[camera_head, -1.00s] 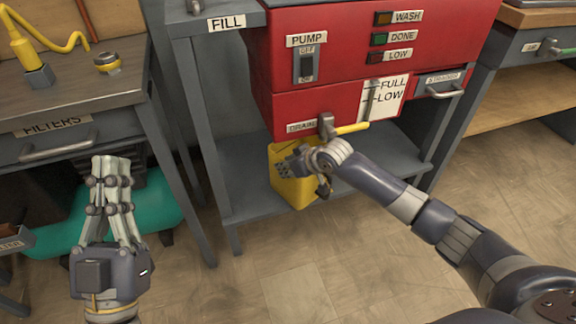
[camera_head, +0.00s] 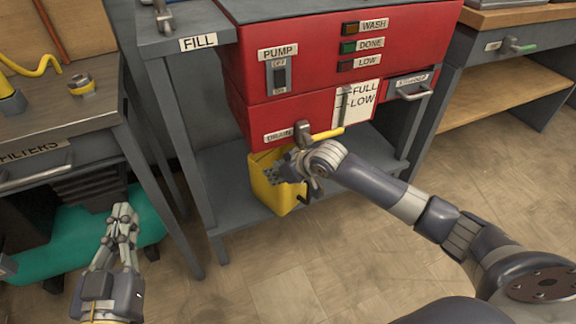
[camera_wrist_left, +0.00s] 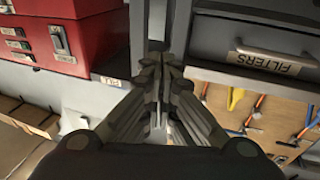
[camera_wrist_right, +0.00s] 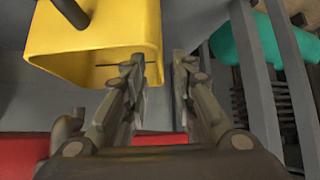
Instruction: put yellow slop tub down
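The yellow slop tub (camera_head: 265,185) is at the front of the grey lower shelf (camera_head: 225,207), under the drain of the red washer. I cannot tell whether its base rests fully on the shelf. My right gripper (camera_head: 270,178) is at the tub's rim and hides part of it. In the right wrist view the tub (camera_wrist_right: 95,28) shows its open mouth, and my right fingers (camera_wrist_right: 160,68) are apart, with the tub's side edge between or just behind them. My left gripper (camera_head: 122,212) is shut and empty at the lower left; its fingertips meet in the left wrist view (camera_wrist_left: 157,66).
The red washer (camera_head: 310,120) stands above the shelf, with a yellow-handled drain valve (camera_head: 328,133) close over my right gripper. The filters bench (camera_head: 75,115) and a teal tank (camera_head: 70,245) are at left. The floor (camera_head: 350,260) in front is clear.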

